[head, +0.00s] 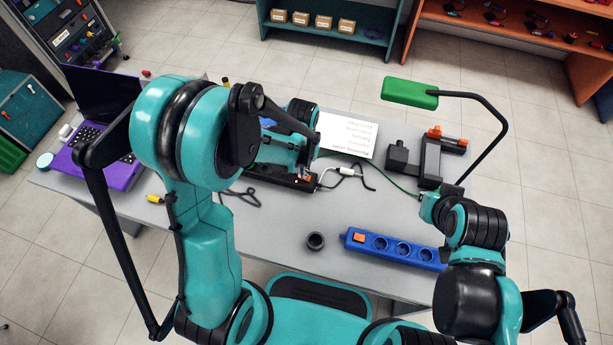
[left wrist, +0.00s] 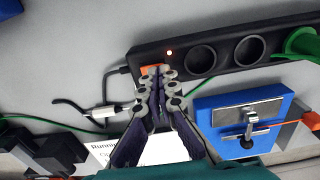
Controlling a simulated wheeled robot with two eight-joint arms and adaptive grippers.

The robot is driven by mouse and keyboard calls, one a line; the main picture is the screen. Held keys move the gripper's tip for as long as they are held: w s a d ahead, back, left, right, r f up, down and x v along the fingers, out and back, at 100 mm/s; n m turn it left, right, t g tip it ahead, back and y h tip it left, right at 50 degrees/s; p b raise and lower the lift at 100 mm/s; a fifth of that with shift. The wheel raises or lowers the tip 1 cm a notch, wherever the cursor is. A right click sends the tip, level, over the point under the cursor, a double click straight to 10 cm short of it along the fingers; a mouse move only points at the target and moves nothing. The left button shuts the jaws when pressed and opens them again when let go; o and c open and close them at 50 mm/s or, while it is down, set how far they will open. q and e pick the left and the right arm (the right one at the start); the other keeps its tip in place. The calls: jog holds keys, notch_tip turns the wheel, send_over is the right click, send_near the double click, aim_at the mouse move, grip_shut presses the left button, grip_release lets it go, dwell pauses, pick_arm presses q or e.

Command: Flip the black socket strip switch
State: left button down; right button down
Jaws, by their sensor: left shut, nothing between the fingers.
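The black socket strip (head: 262,174) lies on the table in the head view, partly hidden behind my left arm. In the left wrist view the black strip (left wrist: 215,58) runs across the top, with round sockets, a small lit red light and an orange switch (left wrist: 150,70) at its left end. My left gripper (left wrist: 157,72) is shut and empty, its fingertips over the switch. They partly cover it. Whether they touch it, and which way it is tipped, I cannot tell. In the head view the left gripper is mostly hidden by its arm. My right gripper does not show.
A blue socket strip (head: 392,247) and a small dark cup (head: 315,241) are near the front of the table. A green plug (left wrist: 301,44) sits in the black strip. A blue metal-topped device (left wrist: 243,122) is nearby. A laptop (head: 103,140) is at left.

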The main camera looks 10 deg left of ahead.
aim_at(295, 184)
pick_arm(q)
jog(key=shift+f, duration=0.25)
jog(key=shift+r, duration=0.1)
jog(key=shift+r+p, duration=2.4)
jog(key=shift+r, duration=1.05)
jog(key=s+a+r+t, duration=0.2)
jog(key=s+r, duration=0.3)
jog(key=r, duration=0.3)
jog(key=s+a+r+t, duration=0.2)
jog(key=s+r+t, duration=0.3)
jog(key=r, duration=0.2)
jog(key=shift+s+a+r, duration=0.15)
jog(key=shift+a+r, duration=0.2)
